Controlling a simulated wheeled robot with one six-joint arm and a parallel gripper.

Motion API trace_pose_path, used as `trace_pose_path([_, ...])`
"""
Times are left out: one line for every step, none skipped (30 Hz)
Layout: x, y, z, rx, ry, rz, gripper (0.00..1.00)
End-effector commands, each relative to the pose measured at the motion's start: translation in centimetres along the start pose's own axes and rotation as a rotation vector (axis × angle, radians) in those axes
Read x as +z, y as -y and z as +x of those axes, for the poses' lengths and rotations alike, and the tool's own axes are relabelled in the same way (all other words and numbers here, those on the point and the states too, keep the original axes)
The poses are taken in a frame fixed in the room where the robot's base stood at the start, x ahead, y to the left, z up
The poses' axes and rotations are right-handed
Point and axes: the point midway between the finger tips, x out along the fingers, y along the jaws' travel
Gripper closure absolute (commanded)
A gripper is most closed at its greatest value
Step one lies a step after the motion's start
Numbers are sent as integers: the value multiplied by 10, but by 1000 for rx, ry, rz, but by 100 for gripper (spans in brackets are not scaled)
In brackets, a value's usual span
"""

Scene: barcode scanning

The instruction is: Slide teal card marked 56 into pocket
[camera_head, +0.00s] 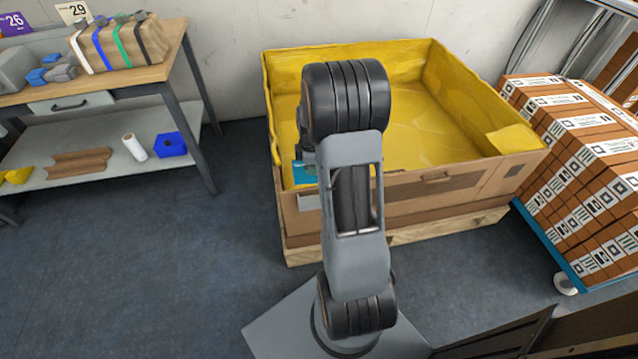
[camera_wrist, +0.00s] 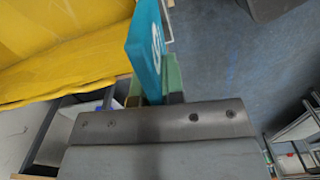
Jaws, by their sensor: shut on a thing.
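The teal card (camera_wrist: 147,50) stands on edge in my gripper (camera_wrist: 155,97), with part of a white marking visible on its face. My gripper is shut on its lower end. In the head view a corner of the teal card (camera_head: 299,174) shows at the front left wall of the yellow-lined box, left of my arm. My gripper is hidden behind the arm there. A pale grey holder (camera_head: 309,201), which may be the pocket, is on the box's outer front wall just below the card. I cannot tell whether the card touches it.
The yellow-lined cardboard box (camera_head: 480,170) sits on a wooden pallet (camera_head: 440,236). A workbench (camera_head: 150,75) with wrapped parcels stands at left. A blue cart (camera_head: 548,240) stacked with brown boxes stands at right. The floor between bench and box is clear.

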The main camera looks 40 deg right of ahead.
Motion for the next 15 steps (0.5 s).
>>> trace_pose_path([7, -2, 12, 1, 0, -25, 100])
trace_pose_path([10, -2, 13, 1, 0, -44, 100])
trace_pose_path([13, -3, 15, 1, 0, -64, 100])
trace_pose_path([15, -4, 16, 1, 0, -77, 100])
trace_pose_path([17, -4, 17, 2, 0, -87, 100])
trace_pose_path([19, -4, 18, 2, 0, -98, 100])
trace_pose_path([20, -5, 18, 1, 0, -104, 100])
trace_pose_path([20, -5, 18, 1, 0, -109, 100])
trace_pose_path([21, -5, 19, 1, 0, -113, 100])
trace_pose_path([21, -5, 19, 1, 0, -116, 100])
trace_pose_path([21, -5, 20, 1, 0, -117, 100])
trace_pose_path([21, -5, 20, 1, 0, -118, 100])
trace_pose_path([21, -5, 21, 1, 0, -117, 100])
trace_pose_path([21, -5, 22, 1, 0, -117, 100])
trace_pose_path([21, -5, 23, 1, 0, -117, 100])
